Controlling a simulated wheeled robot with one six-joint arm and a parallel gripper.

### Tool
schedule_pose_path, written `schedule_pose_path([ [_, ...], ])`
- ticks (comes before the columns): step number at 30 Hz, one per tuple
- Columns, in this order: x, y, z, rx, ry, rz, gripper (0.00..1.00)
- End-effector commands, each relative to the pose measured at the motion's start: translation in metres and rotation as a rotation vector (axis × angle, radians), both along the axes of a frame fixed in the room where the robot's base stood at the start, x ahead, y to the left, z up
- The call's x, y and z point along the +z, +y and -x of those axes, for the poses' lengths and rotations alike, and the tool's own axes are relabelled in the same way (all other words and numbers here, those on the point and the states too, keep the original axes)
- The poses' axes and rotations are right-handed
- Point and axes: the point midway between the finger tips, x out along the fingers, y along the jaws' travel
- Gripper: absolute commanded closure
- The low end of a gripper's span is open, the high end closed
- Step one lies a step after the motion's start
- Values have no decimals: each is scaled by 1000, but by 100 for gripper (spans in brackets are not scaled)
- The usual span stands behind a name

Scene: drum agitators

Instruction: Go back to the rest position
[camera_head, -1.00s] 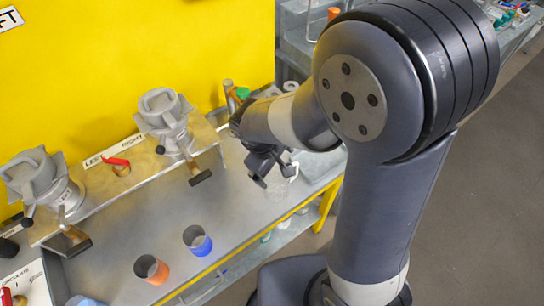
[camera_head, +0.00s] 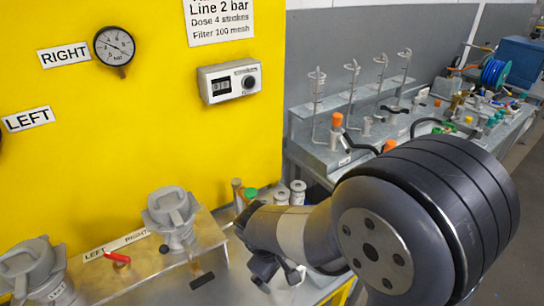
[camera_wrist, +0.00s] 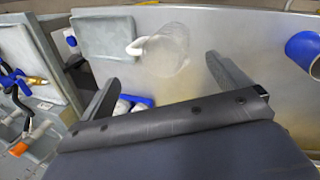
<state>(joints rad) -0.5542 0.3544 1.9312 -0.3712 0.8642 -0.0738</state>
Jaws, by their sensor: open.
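My gripper (camera_head: 264,274) hangs at the end of my arm over the right end of the steel bench, low in the head view. In the wrist view my gripper (camera_wrist: 162,78) has its two dark fingers wide apart with nothing held between them. A clear, see-through vessel with a white handle or lip (camera_wrist: 165,50) stands on the bench beyond the fingertips, apart from them. A blue cup (camera_wrist: 305,50) stands at the right edge of the wrist view.
Two grey clamp-like fittings, the right one (camera_head: 171,214) and the left one (camera_head: 33,270), stand along the yellow panel (camera_head: 140,130). A red-handled valve (camera_head: 118,258) sits between them. A side bench (camera_head: 330,150) with wire stands and bottles lies behind my arm. A grey pad (camera_wrist: 104,37) lies near the clear vessel.

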Motion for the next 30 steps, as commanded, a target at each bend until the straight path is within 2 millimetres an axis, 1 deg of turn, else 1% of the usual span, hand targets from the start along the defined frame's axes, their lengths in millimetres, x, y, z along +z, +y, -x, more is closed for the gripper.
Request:
schedule_pose_path([
  [1,-9,-3,-1,-1,5,4,4],
  [3,-21,-5,-3,-3,5,3,4],
  [9,-53,-13,-8,-2,4,4,4],
  [15,-82,-19,-13,-1,5,3,4],
  [19,-97,-22,-15,-1,2,1,4],
  [21,-87,-21,-16,-1,-2,-1,4],
  [24,-81,-21,-16,1,-3,0,4],
  [30,-78,-21,-16,-1,0,0,4],
])
